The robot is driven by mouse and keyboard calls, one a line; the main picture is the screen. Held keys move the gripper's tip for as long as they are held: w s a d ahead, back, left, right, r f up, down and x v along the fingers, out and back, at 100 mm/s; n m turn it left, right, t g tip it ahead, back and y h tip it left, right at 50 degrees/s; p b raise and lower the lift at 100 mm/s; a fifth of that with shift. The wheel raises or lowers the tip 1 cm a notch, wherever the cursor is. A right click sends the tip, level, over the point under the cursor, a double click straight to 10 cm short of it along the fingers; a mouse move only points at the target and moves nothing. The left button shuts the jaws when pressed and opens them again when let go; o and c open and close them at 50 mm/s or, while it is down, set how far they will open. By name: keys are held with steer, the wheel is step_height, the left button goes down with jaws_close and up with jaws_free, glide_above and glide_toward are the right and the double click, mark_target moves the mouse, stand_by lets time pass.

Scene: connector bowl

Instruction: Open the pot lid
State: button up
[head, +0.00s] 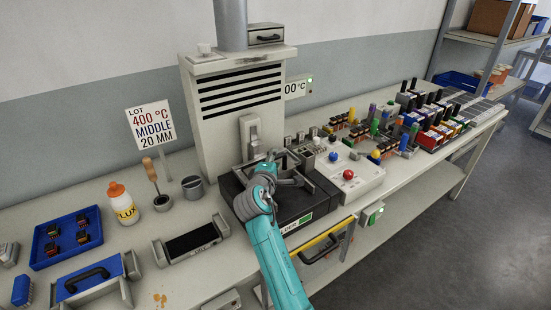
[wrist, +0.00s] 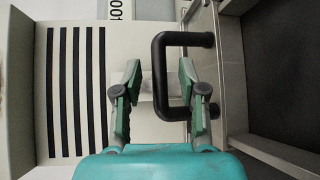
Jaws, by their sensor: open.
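The solder pot (head: 306,203) is a dark, low box with a partly readable green and white label, in front of the vented white housing. My gripper (head: 287,170) is over its top in the head view and hides most of the lid. In the wrist view a black U-shaped handle (wrist: 160,72) stands out from a grey surface at the right. My gripper (wrist: 159,68) is open, with one finger on each side of the handle's bar in the picture. I see no clear contact, and cannot tell how deep the bar lies between the fingers.
The vented housing (head: 240,105) with its duct rises behind the pot. A white control box (head: 350,178) with red and blue buttons stands at the right. A holder with a dark panel (head: 192,241) lies at the left. A yellow-striped drawer (head: 322,250) is below the pot.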

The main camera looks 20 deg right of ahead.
steer(key=shift+x, duration=0.85)
jaws_close()
steer(key=s+d, duration=0.1)
steer(key=s, duration=0.2)
steer(key=s+d, duration=0.1)
steer(key=s, duration=0.5)
steer(key=shift+d, duration=0.4)
jaws_free()
steer(key=shift+w, duration=0.1)
